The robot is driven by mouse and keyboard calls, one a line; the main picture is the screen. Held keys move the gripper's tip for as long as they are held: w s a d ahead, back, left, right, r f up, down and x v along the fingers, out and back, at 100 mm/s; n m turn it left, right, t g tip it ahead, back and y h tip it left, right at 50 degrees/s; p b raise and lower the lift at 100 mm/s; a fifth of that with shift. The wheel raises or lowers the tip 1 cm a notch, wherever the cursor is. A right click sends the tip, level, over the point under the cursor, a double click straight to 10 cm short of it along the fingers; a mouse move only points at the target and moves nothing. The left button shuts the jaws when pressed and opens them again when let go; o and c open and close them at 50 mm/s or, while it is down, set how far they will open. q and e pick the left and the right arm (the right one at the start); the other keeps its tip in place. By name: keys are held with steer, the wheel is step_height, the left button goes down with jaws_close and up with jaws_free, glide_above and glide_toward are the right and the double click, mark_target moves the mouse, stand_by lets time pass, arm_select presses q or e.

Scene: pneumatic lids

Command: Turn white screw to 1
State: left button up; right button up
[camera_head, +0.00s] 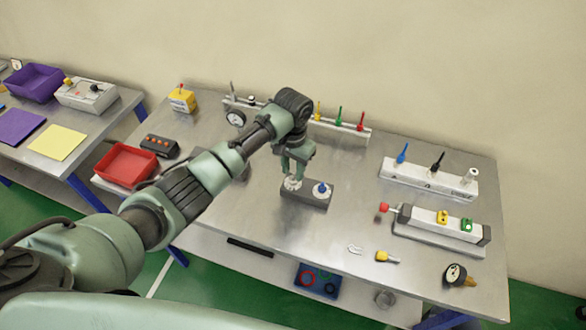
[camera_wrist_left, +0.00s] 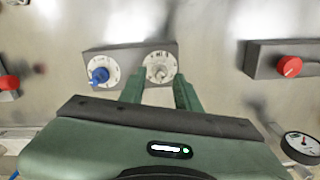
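A dark grey box (camera_head: 308,199) on the metal table carries two round dials. The white screw (camera_head: 292,183) is on the left dial in the head view; in the wrist view this white screw (camera_wrist_left: 159,71) is on the right dial, with printed marks around it. The blue screw (camera_head: 321,188) is beside it, also in the wrist view (camera_wrist_left: 99,75). My left gripper (camera_head: 295,166) points down over the white screw. In the wrist view the fingers of my left gripper (camera_wrist_left: 159,86) are apart, around the white dial's near side. The exact setting is too small to read. My right gripper is not in view.
A red tray (camera_head: 126,165) and a dark box with red buttons (camera_head: 160,145) stand left. A white rail with colored screwdrivers (camera_head: 340,128) is behind my arm. A white holder (camera_head: 429,180) and a block with a red knob (camera_head: 440,224) stand right. A gauge (camera_head: 455,274) lies near the front.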

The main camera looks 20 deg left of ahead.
mark_target(293, 174)
arm_select(q)
step_height(293, 174, up, 7)
steer(key=shift+f+b, duration=0.1)
steer(key=shift+b, duration=1.05)
steer(key=shift+r, duration=0.5)
